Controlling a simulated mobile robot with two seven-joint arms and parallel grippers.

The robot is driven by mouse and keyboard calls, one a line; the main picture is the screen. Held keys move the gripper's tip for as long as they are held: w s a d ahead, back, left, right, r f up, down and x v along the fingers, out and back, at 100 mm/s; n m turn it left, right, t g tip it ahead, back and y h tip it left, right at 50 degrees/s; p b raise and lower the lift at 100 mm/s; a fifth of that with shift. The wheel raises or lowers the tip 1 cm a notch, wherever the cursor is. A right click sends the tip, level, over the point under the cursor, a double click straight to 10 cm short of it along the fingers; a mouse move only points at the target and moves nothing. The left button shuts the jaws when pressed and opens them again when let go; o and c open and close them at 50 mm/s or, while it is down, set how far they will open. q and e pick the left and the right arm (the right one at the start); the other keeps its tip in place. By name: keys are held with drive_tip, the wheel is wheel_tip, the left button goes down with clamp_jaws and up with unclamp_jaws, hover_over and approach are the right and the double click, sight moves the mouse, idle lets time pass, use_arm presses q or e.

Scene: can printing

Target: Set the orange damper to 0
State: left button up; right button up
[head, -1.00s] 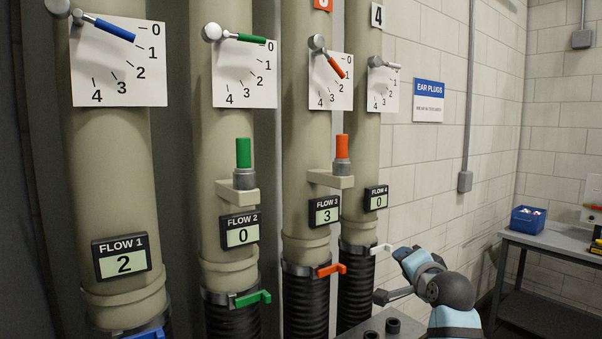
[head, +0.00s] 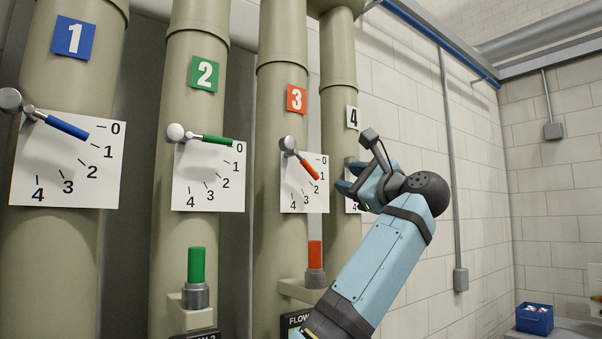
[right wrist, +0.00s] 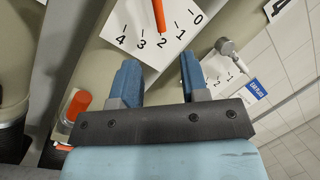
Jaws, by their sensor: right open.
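The orange damper handle (head: 309,169) sits on the third pipe, over its white dial plate (head: 300,198). It slants down to the right, with its tip near the 1 in the head view. In the right wrist view the orange handle (right wrist: 158,14) enters from the top edge, its tip close above the 2. My right gripper (head: 350,178) is to the right of this dial, in front of the fourth pipe's dial. It is open and empty, and in the right wrist view its spread fingers (right wrist: 158,77) face the dial, apart from the handle. My left gripper is out of view.
The blue handle (head: 66,127) and green handle (head: 211,140) are on the pipes to the left. The fourth dial (head: 352,204) is mostly hidden by my right gripper. An orange-topped fitting (head: 315,255) juts out below the third dial. Brick wall lies to the right.

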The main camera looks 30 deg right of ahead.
sight(313, 171)
drive_tip(key=p+x, duration=0.4)
drive_tip(key=x, duration=0.8)
drive_tip(key=shift+w, duration=0.7)
clamp_jaws()
